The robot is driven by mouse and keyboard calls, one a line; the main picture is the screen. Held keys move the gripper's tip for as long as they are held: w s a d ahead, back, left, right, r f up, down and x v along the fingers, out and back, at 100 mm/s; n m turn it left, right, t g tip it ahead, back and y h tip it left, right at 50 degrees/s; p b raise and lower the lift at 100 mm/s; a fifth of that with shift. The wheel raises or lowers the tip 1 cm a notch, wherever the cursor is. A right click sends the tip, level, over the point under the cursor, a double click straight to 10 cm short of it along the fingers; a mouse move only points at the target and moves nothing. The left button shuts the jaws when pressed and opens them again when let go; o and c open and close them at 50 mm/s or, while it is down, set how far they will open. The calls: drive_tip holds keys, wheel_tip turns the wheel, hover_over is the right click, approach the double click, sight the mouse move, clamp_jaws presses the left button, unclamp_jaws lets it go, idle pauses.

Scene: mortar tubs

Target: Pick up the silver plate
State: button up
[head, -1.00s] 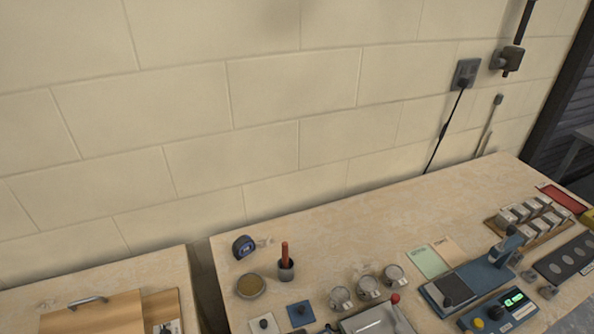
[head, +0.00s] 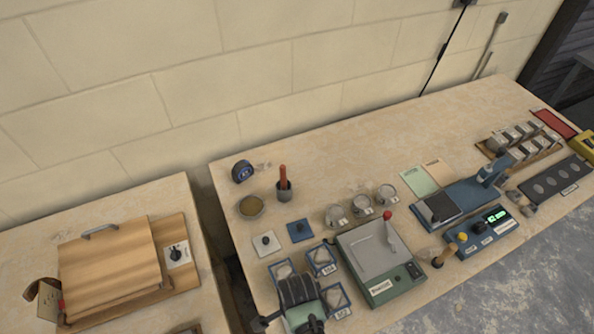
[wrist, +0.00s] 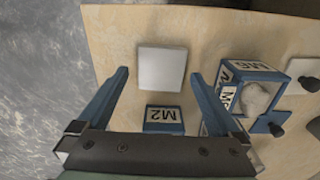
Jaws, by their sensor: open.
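The silver plate (wrist: 162,68) is a plain, pale grey square lying flat on the bench, in the upper middle of the wrist view. My gripper (wrist: 160,76) is open and empty, with its two blue fingers on either side of the plate's near part in the picture. I cannot tell how high the fingertips are above the bench. In the head view my gripper (head: 301,296) is over the near left part of the bench; I cannot make out the silver plate there.
A blue box marked M2 (wrist: 164,119) stands just below the plate in the wrist view. A blue-framed box marked M6 (wrist: 254,72) is to the right, near the right finger. Knobbed white (wrist: 304,69) and blue (wrist: 268,124) plates lie beyond. The bench edge is left.

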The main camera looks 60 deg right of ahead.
drive_tip(key=shift+w+f, duration=0.1)
drive_tip(key=shift+f, duration=0.85)
drive_tip(key=c, duration=1.4)
drive_tip(key=shift+c, duration=0.2)
drive_tip(key=shift+r, duration=0.15)
